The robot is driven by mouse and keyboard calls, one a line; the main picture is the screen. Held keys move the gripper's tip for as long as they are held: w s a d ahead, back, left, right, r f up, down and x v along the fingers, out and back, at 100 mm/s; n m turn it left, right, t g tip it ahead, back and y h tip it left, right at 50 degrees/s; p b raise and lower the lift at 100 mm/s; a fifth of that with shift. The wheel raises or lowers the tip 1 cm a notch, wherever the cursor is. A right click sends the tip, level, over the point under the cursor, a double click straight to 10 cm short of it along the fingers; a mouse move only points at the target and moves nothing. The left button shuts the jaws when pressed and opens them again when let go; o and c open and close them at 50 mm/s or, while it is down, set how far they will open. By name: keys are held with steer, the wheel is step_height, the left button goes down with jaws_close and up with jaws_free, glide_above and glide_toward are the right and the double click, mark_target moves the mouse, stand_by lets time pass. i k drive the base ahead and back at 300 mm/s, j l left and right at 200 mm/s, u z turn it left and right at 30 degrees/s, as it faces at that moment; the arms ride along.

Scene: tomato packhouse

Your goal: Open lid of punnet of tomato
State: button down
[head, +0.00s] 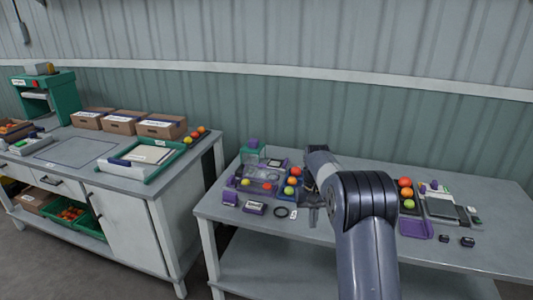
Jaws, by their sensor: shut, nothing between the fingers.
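A clear, low plastic punnet (259,186) with small coloured fruit in it lies on the left part of the right-hand table in the head view. It is small, and I cannot make out how its lid stands. My gripper (311,212) is over the table to the right of the punnet, apart from it. It is shut and empty, and my arm partly hides it. A dark tray (284,195) with red, orange and green tomatoes stands between the punnet and my gripper.
A second tomato tray (407,212), a purple tray (416,228) and a scale-like device (441,209) stand right of my arm. A black ring (293,213) and small purple-and-white items lie near the punnet. The front table edge (400,258) is mostly clear.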

mark_target(255, 185)
steer(key=i+j+z, duration=0.15)
steer(key=i+j, duration=0.2)
steer(key=i+j+z, duration=0.1)
steer(key=i+j, duration=0.25)
steer(key=i+j+z, duration=0.15)
steer(key=i+j, duration=0.15)
steer(key=j, duration=0.2)
steer(key=i+j+z, duration=0.1)
steer(key=i+j, duration=0.2)
steer(key=j, duration=0.15)
steer(key=i+j+z, duration=0.15)
steer(key=i+j, duration=0.15)
steer(key=j, duration=0.15)
